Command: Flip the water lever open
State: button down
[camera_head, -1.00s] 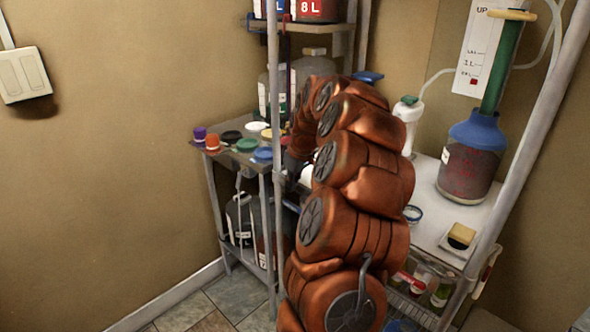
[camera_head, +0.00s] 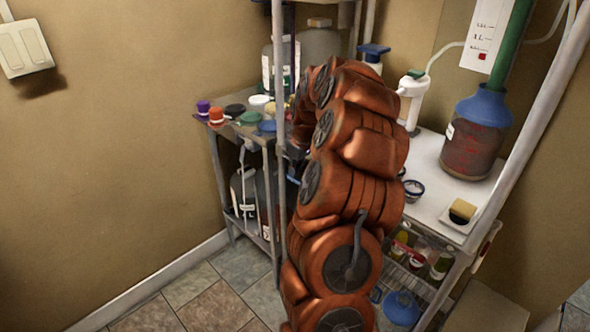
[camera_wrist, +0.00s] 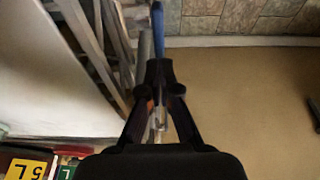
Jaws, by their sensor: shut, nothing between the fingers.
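My gripper (camera_wrist: 158,68) is shut and empty in the wrist view, its black fingers meeting at the tips. A narrow blue bar (camera_wrist: 158,30), which may be the water lever's handle, lies just beyond the fingertips; I cannot tell whether they touch. In the head view a small blue piece (camera_head: 293,181) shows beside the shelf post, left of my arm. It may be the same lever, but it is too small and too covered by my arm to tell its position. My gripper is mostly hidden behind my arm there.
A metal shelf (camera_head: 272,170) holds coloured caps and bottles at left. A white-topped table (camera_head: 432,185) at right carries a blue-topped jar (camera_head: 478,135) and a yellow sponge (camera_head: 462,210). Posts stand close around my arm. The tiled floor (camera_head: 215,290) is clear at left.

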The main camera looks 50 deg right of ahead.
jog(key=shift+w+f+g, duration=0.25)
jog(key=shift+f+g, duration=0.1)
jog(key=shift+g, duration=0.45)
jog(key=shift+w+f+g, duration=0.25)
jog(key=shift+f+g, duration=0.1)
jog(key=shift+g, duration=0.45)
jog(key=shift+f+g, duration=0.2)
jog(key=shift+g, duration=0.1)
jog(key=shift+r, duration=0.15)
jog(key=shift+r+p, duration=0.3)
jog(key=shift+r, duration=0.4)
jog(key=r, duration=0.1)
jog(key=w+r+p, duration=0.1)
jog(key=r, duration=0.1)
jog(key=r+p, duration=0.1)
jog(key=shift+w+r, duration=0.15)
jog(key=shift+w, duration=0.1)
jog(key=shift+d+r+b, duration=0.1)
jog(key=shift+r+b, duration=0.25)
jog(key=shift+b, duration=0.05)
notch_tip(320, 180, up, 9)
jog(key=shift+w, duration=0.15)
